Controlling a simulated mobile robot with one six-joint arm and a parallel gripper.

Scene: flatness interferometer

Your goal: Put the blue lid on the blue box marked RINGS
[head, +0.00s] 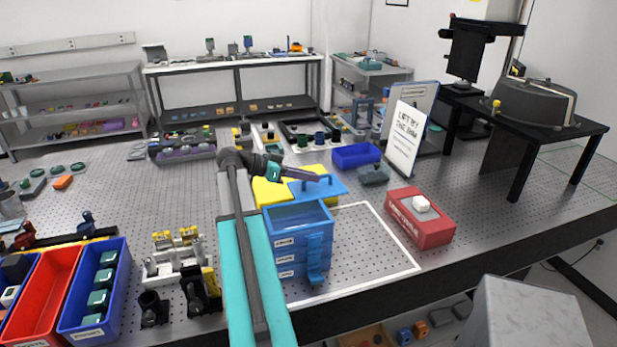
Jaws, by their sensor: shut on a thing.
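A blue lid (331,190) with a raised handle is just behind and above the open-topped blue box (299,243). My gripper (318,179) reaches in from the left and is shut on the blue lid at its handle. The lid looks roughly level, and I cannot tell whether its underside touches anything. The box stands upright, with several small labels on its front and a blue latch-like part at its right. The labels are too small to read.
A yellow piece (268,193) lies behind the box. A red box (419,217) with a white object on it stands to the right, and a blue tray (356,156) behind. Blue and red bins (122,285) stand at left.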

